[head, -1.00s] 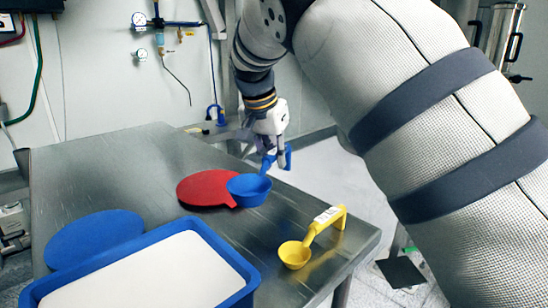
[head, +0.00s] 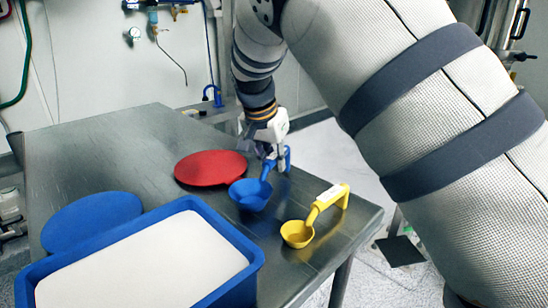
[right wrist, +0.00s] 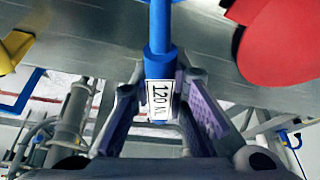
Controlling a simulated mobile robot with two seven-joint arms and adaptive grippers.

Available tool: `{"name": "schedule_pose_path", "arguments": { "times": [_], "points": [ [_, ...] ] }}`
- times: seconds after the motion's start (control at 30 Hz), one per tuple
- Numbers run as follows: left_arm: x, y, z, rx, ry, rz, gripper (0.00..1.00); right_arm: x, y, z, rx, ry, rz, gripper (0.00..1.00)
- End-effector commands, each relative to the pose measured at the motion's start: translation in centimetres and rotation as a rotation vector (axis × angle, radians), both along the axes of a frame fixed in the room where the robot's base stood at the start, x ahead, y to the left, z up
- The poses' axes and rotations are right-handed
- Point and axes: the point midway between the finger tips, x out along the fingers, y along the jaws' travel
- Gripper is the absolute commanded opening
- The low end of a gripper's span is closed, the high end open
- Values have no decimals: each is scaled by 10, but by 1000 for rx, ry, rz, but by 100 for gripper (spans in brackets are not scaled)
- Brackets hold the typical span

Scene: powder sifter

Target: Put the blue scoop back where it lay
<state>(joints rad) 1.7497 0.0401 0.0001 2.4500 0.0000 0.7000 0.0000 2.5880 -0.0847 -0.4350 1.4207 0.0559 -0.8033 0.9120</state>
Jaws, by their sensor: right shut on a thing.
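The blue scoop (head: 250,196) is over the right side of the steel table, bowl toward the front, between the red disc and the yellow scoop. Its handle (right wrist: 159,40) carries a "120 ML" label in the right wrist view. My right gripper (head: 273,157) is shut on this handle; its fingers flank the labelled part in the right wrist view (right wrist: 160,98). The scoop is low over the tabletop; I cannot tell whether it touches. The yellow scoop (head: 297,234) rests at the table's right front. My left gripper is not in view.
The red disc (head: 209,168) lies just behind the blue scoop. A blue tray (head: 254,255) of white powder fills the front left, beside a flat blue disc (head: 92,222). The steel table (head: 120,150) is bare at the back left; its right edge is near the yellow scoop.

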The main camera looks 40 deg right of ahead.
Motion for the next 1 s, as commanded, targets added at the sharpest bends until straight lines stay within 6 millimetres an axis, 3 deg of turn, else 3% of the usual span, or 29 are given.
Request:
{"name": "schedule_pose_path", "arguments": {
  "times": [0.83, 0.87, 0.9, 0.93, 1.0],
  "points": [
    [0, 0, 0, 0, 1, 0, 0, 0, 0, -13, 0, 1, 0, 0],
    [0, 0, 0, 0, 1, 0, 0, 0, 0, -12, 0, 0, 0, 22],
    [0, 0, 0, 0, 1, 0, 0, 0, 0, -12, 0, 0, 0, 31],
    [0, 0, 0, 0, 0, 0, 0, 0, 0, -12, 0, 0, 0, 37],
    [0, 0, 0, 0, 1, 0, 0, 0, 0, -12, 0, 0, 0, 38]
  ]
}}
